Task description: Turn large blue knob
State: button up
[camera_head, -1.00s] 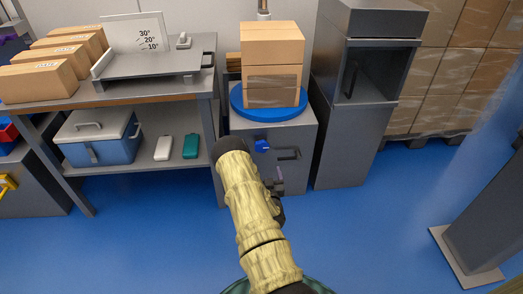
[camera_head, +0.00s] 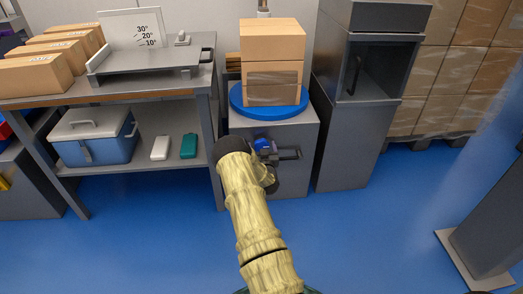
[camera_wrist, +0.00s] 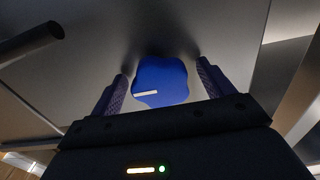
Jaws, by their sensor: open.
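The large blue knob (camera_head: 262,144) is on the front face of the grey cabinet (camera_head: 296,180), partly hidden behind my arm in the head view. In the wrist view the knob (camera_wrist: 160,82) has a lobed edge and a white mark low on its left side. My gripper (camera_wrist: 162,80) is open, with one finger to the left of the knob and one to the right. A gap shows between each finger and the knob. In the head view my fingers are mostly hidden by my arm.
A blue turntable (camera_head: 270,112) with stacked cardboard boxes (camera_head: 273,50) is on top. A workbench (camera_head: 120,92) stands left, a tall grey cabinet (camera_head: 355,145) right. The blue floor in front is clear.

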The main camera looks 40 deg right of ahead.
jog(key=c, duration=1)
jog(key=shift+n, duration=0.5)
jog(key=n+p, duration=0.1)
jog(key=n, duration=0.7)
jog(key=shift+s, duration=0.1)
jog(key=n, duration=0.5)
jog(key=shift+d, duration=0.1)
jog(key=shift+n, duration=1.9)
jog(key=shift+r, duration=0.1)
